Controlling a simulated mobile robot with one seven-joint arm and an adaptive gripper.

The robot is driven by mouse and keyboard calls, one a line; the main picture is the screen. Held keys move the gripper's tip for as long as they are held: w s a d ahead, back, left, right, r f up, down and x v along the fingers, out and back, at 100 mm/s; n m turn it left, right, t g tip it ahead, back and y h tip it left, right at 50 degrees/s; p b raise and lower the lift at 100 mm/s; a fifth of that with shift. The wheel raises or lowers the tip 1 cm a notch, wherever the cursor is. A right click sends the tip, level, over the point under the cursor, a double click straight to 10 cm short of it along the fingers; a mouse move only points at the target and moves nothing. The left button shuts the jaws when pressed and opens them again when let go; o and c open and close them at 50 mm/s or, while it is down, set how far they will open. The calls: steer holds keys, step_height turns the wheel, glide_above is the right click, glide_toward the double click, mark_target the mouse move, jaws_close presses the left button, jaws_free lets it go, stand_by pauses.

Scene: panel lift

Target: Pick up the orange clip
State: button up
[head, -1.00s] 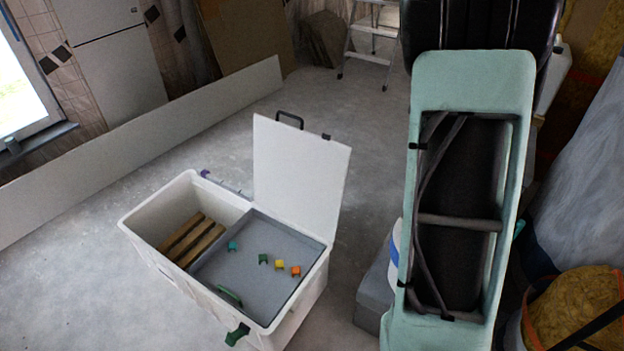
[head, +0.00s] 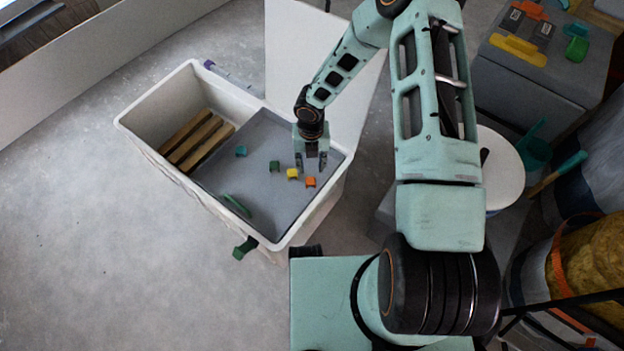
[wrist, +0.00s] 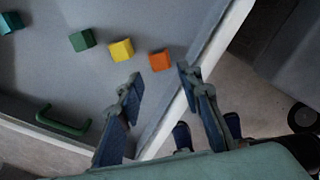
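The orange clip (head: 310,182) is a small block on the grey panel (head: 262,200) inside the white box, at the right end of a row of small clips. In the wrist view the orange clip (wrist: 159,61) lies beyond my fingertips, between the yellow clip and the box wall. My gripper (head: 311,164) hangs over the panel, just behind the orange and yellow clips in the head view. In the wrist view my gripper (wrist: 160,82) has its two fingers spread apart, with nothing between them. It appears above the panel and apart from the clip.
The yellow (head: 293,174), green (head: 274,166) and teal (head: 241,151) clips lie left of the orange one. A green handle (head: 237,205) is on the panel. The white box's rim (head: 318,214) runs close to the orange clip. The raised white lid (head: 325,65) stands behind.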

steer(key=b, duration=0.1)
glide_above(311, 182)
steer(key=f, duration=0.4)
steer(key=shift+w, duration=0.4)
steer(key=f, duration=0.1)
steer(key=f+b, duration=0.1)
steer(key=f, duration=0.1)
steer(key=s+f+b, duration=0.1)
steer(key=f, duration=0.1)
steer(key=shift+f, duration=0.2)
steer(key=shift+w+r, duration=0.1)
steer(key=c, duration=0.6)
